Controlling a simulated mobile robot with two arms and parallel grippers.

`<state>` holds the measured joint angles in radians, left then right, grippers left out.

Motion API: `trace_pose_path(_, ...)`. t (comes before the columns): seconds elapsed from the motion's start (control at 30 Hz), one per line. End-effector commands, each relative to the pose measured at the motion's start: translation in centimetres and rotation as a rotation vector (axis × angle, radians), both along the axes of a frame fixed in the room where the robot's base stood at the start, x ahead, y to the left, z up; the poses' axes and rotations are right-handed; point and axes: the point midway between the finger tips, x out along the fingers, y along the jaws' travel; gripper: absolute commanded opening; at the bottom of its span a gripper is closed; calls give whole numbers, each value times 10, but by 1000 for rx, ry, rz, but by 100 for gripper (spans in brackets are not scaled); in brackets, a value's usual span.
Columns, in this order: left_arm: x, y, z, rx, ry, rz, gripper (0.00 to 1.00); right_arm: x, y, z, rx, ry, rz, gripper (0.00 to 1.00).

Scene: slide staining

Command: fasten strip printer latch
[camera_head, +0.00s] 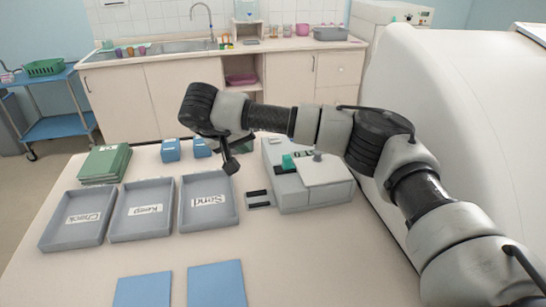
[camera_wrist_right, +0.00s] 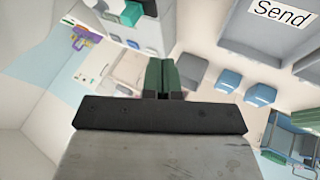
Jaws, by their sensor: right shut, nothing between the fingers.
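The strip printer (camera_head: 308,190) is a pale grey box at the right of the table, with a white top plate (camera_head: 328,172). A small grey knob (camera_head: 318,156) stands at the plate's back edge, and a green part (camera_head: 288,161) shows beside it. I cannot clearly make out the latch. My right gripper (camera_head: 230,166) is shut and empty, above the table just left of the printer and apart from it. In the right wrist view its fingers (camera_wrist_right: 162,80) are together, and the printer (camera_wrist_right: 148,38) shows beyond them at the top. My left gripper is not in view.
Three grey trays, Check (camera_head: 75,240), Keep (camera_head: 140,232) and Send (camera_head: 186,215), stand left of the printer. Blue boxes (camera_head: 171,151) and a green stack (camera_head: 104,165) are behind them. Two blue sheets lie in front. The table's front right is clear. A large white machine (camera_head: 455,120) bounds the right.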

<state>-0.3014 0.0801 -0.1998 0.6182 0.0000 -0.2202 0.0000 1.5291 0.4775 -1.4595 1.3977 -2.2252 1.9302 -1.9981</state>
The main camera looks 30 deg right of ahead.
Motion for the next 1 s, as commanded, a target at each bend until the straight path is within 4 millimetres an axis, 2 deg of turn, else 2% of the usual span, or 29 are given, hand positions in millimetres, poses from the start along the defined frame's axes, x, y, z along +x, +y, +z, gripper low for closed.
trace_pose_path(0.23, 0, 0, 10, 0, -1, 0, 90, 6, -15, -19, -1, 5, -3, 0)
trace_pose_path(0.6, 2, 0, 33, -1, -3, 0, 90, 24, -58, -81, -1, 4, -5, 0)
trace_pose_path(0.8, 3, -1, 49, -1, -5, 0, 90, 17, -85, -78, 0, 2, -1, 0)
trace_pose_path(1.0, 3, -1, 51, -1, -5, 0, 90, 14, -93, -80, 1, 0, 1, 0)
